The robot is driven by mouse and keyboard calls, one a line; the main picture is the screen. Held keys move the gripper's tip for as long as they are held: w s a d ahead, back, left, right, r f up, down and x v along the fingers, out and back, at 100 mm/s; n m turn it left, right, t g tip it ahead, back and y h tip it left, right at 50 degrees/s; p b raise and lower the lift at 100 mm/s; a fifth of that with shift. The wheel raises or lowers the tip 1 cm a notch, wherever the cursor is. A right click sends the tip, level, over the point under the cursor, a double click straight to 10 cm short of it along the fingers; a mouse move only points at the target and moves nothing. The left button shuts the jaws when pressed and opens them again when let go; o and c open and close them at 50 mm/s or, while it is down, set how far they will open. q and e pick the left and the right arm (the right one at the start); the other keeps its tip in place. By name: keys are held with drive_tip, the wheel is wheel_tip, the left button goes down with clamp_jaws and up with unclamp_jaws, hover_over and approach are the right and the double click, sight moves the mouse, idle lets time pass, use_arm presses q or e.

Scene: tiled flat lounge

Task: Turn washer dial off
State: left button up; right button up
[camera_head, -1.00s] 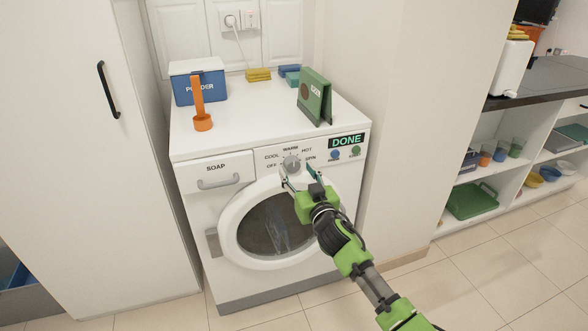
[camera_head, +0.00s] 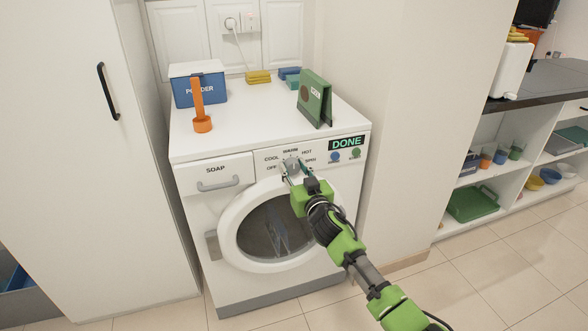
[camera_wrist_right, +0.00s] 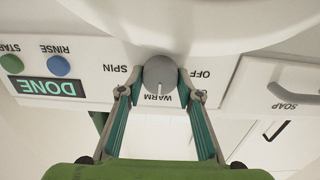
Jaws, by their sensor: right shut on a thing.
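The white washer (camera_head: 245,292) stands upright with its control panel facing me. Its round grey dial (camera_head: 291,163) sits on the panel among the labels OFF, COOL, WARM, HOT and SPIN. In the right wrist view, which is upside down, the dial (camera_wrist_right: 160,73) shows a pale mark pointing toward WARM. My right gripper (camera_head: 294,170) is at the dial. In the wrist view its two fingers (camera_wrist_right: 160,88) are shut on the dial's sides, and they cover the COOL and HOT labels. The panel display (camera_head: 347,141) reads DONE. My left gripper is not in view.
A blue powder box (camera_head: 199,88), an orange scoop (camera_head: 201,122), a green stand-up card (camera_head: 314,98) and yellow sponges (camera_head: 258,77) are on the washer top. A soap drawer (camera_head: 216,175) is left of the dial. Shelves (camera_head: 520,170) stand at right. Tiled floor in front is clear.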

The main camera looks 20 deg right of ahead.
drive_tip(key=n, duration=0.2)
drive_tip(key=shift+n, duration=0.4)
drive_tip(key=n, duration=0.4)
drive_tip(key=shift+a+n+p, duration=0.1)
drive_tip(key=shift+n+p, duration=0.2)
drive_tip(key=shift+p, duration=0.05)
drive_tip(key=n, duration=0.5)
drive_tip(key=shift+a+f, duration=0.1)
drive_tip(key=shift+n, duration=1.1)
drive_tip(key=shift+f+n, duration=0.1)
drive_tip(key=shift+n, duration=0.9)
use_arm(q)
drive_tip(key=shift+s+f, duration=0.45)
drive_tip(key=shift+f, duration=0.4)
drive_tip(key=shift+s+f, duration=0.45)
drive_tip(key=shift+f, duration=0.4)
use_arm(e)
drive_tip(key=shift+n, duration=0.7)
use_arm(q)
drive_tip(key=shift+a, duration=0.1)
